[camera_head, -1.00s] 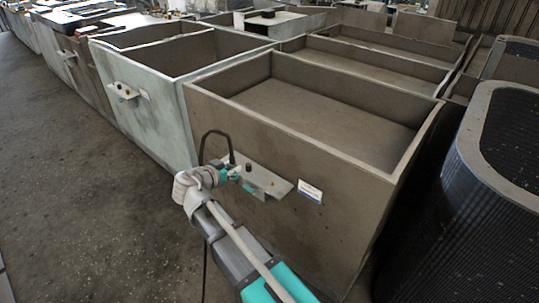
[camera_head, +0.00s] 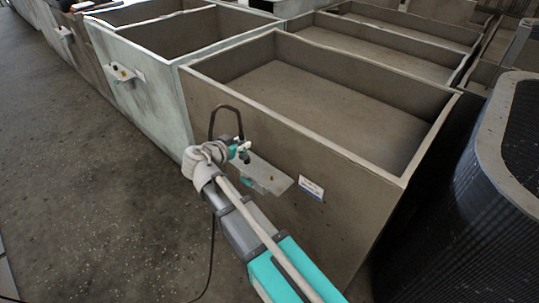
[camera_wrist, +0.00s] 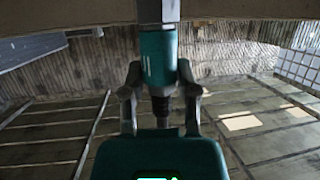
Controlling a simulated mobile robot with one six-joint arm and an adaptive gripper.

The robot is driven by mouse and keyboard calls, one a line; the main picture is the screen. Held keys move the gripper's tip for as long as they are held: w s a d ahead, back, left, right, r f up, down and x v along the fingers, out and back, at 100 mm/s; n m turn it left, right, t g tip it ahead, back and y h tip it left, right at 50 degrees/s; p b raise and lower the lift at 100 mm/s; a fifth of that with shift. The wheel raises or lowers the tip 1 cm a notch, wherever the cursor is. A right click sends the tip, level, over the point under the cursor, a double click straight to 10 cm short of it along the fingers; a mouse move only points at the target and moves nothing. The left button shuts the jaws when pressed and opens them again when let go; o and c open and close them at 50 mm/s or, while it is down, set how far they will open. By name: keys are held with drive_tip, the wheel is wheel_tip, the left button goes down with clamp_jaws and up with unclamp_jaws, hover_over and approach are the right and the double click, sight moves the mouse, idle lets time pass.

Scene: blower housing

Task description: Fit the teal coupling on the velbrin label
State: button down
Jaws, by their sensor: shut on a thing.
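My gripper (camera_wrist: 161,100) is shut on the teal coupling (camera_wrist: 158,60), a teal cylinder with a dark lower end between the two fingers. A grey fitting (camera_wrist: 157,10) meets its upper end in the wrist view. In the head view the teal coupling (camera_head: 233,152) is small, at the left end of a grey bracket (camera_head: 272,179) on the brown bin's front wall. A black hose (camera_head: 225,108) loops above it. A white label (camera_head: 311,188) is right of the bracket; its text is too small to read. I cannot tell whether the coupling touches a port.
The open brown bin (camera_head: 400,181) fills the middle. A pale bin (camera_head: 140,110) with a similar bracket (camera_head: 122,72) stands to its left. A dark ribbed container (camera_head: 505,215) is at the right. The floor (camera_head: 90,170) at the left is clear.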

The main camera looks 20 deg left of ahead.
drive_tip(key=shift+s+a, duration=0.15)
drive_tip(key=w+d+f+m+h+b, duration=0.1)
drive_tip(key=w+d+f+b, duration=0.1)
drive_tip(key=w+f+b, duration=0.4)
drive_tip(key=w+d+f+h+b, duration=0.1)
drive_tip(key=w+d+f+b, duration=0.2)
drive_tip(key=w+f+b, duration=0.4)
drive_tip(key=shift+d+f+m+g+b, duration=0.35)
drive_tip(key=shift+f+m+g+b, duration=0.05)
drive_tip(key=shift+f+b, duration=0.9)
drive_tip(key=shift+f, duration=0.1)
drive_tip(key=shift+f+b, duration=2.05)
drive_tip(key=shift+b, duration=0.1)
drive_tip(key=shift+f+b, duration=1.55)
drive_tip(key=shift+c, duration=1.4)
unclamp_jaws()
